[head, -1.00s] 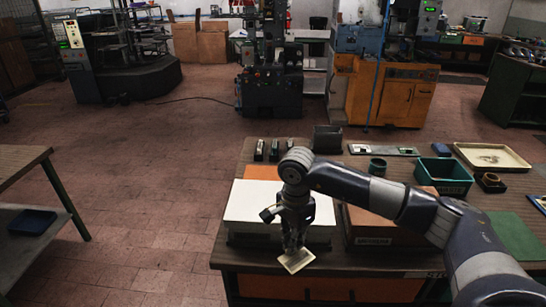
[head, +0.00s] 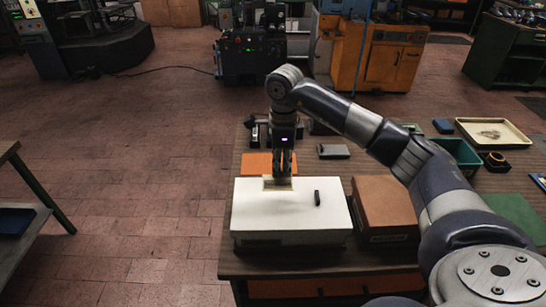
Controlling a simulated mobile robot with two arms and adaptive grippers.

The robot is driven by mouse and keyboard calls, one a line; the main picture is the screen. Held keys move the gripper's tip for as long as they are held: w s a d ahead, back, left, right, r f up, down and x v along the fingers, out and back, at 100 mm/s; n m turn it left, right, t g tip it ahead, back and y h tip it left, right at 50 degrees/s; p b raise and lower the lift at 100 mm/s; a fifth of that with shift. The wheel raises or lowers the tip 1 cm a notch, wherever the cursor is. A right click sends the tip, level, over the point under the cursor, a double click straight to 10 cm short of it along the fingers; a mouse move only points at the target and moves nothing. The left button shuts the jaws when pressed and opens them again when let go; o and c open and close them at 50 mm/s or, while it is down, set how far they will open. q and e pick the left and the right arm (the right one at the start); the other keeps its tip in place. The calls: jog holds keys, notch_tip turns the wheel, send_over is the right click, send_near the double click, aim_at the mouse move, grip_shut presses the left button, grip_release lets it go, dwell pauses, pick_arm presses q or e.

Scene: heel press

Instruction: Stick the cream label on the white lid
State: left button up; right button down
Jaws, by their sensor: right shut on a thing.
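The white lid (head: 290,217) is a broad flat top on a dark box near the table's front left. My right gripper (head: 282,170) points down over the lid's back edge, left of its middle. It is shut on the cream label (head: 278,184), a small pale square at its fingertips. The label overlaps the lid's back edge in the picture; I cannot tell if it touches the lid. A small black bar-shaped thing (head: 317,198) is on the lid, right of the label. My left gripper is not in view.
A brown box (head: 386,207) stands close to the right of the lid. Behind are an orange thing (head: 257,163), a dark grey block (head: 333,151), a green bin (head: 462,155) and a cream tray (head: 497,134). The table (head: 300,262) is bare in front of the lid.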

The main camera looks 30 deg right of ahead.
aim_at(284, 179)
jog(key=shift+s+f+b, duration=0.4)
jog(key=shift+s+b, duration=0.05)
jog(key=shift+s, duration=0.3)
jog(key=shift+f+b, duration=0.5)
jog(key=shift+f, duration=0.4)
jog(key=shift+w+f+b, duration=0.15)
jog(key=shift+f+b, duration=0.2)
jog(key=shift+f, duration=0.15)
jog(key=shift+w+f+b, duration=0.15)
jog(key=shift+f+b, duration=0.15)
jog(key=shift+f, duration=0.2)
jog(key=shift+s+f+b, duration=0.1)
jog(key=shift+f+b, duration=0.3)
jog(key=shift+f, duration=0.15)
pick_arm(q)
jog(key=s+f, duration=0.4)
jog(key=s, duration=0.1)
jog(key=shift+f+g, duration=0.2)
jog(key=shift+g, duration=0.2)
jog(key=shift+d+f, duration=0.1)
pick_arm(e)
jog(key=shift+f, duration=0.1)
